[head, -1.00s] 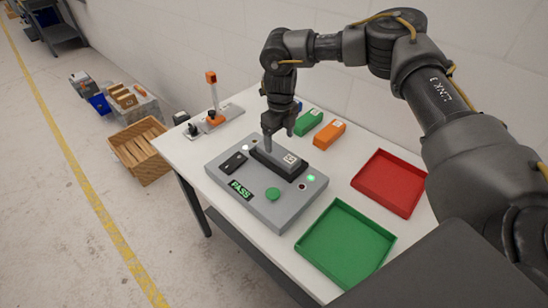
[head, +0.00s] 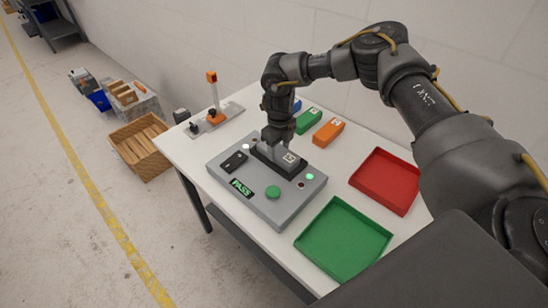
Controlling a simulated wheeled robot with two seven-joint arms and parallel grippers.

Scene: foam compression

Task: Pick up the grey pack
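The grey pack (head: 291,159) with a white label lies in the dark cradle (head: 302,171) on top of the grey tester (head: 275,213). My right gripper (head: 275,152) is down at the pack's left end, pointing downward with its fingers at the pack. Whether the fingers are closed on the pack I cannot tell, as the far finger is partly hidden. The tester's display (head: 242,189) reads PASS, and a small green light (head: 309,176) is lit. My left gripper is not in view.
A green tray (head: 344,238) and a red tray (head: 385,182), both empty, stand on the white table right of the tester. Green (head: 307,120) and orange (head: 328,132) packs lie behind it. A stand with an orange top (head: 212,95) is at the back left.

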